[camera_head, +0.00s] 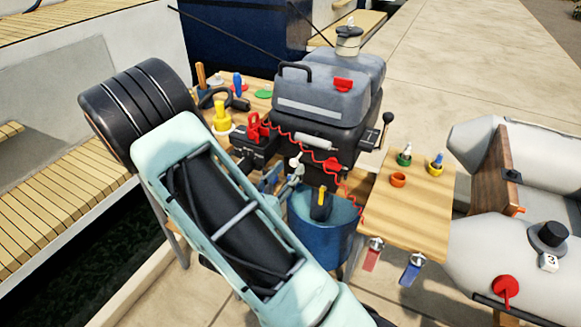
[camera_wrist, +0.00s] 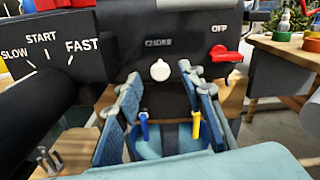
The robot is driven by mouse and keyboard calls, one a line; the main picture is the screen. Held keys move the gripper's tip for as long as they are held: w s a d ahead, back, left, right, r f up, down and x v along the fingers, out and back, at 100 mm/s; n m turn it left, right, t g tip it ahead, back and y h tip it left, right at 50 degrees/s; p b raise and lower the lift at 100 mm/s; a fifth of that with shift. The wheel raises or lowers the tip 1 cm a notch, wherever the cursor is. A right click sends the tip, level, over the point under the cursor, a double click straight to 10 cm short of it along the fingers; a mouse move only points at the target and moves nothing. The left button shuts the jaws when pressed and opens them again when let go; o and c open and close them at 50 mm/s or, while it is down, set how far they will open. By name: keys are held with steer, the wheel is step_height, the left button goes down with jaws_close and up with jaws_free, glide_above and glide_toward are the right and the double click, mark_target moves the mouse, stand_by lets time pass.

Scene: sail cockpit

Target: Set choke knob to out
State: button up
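The choke knob (camera_wrist: 160,70) is a round white knob on the dark front of the outboard motor, under a "CHOKE" label. It also shows small and pale in the head view (camera_head: 295,162). How far it stands out from the panel is hard to tell. My gripper (camera_wrist: 159,84) is open and empty, facing the panel. In the wrist view its two blue-grey fingers stand left and right of the knob, with a gap on each side. In the head view my gripper (camera_head: 281,178) is close in front of the knob. No contact shows.
A red switch (camera_wrist: 224,54) by "OFF" sits right of the knob. A black tiller grip (camera_wrist: 35,100) with a speed scale lies left. A blue bucket (camera_head: 330,238) stands below the motor. A red coiled cord (camera_head: 345,183) hangs at the motor's right.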

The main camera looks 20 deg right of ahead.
steer(key=v, duration=0.9)
steer(key=shift+s+a, duration=0.25)
steer(key=shift+a, duration=0.05)
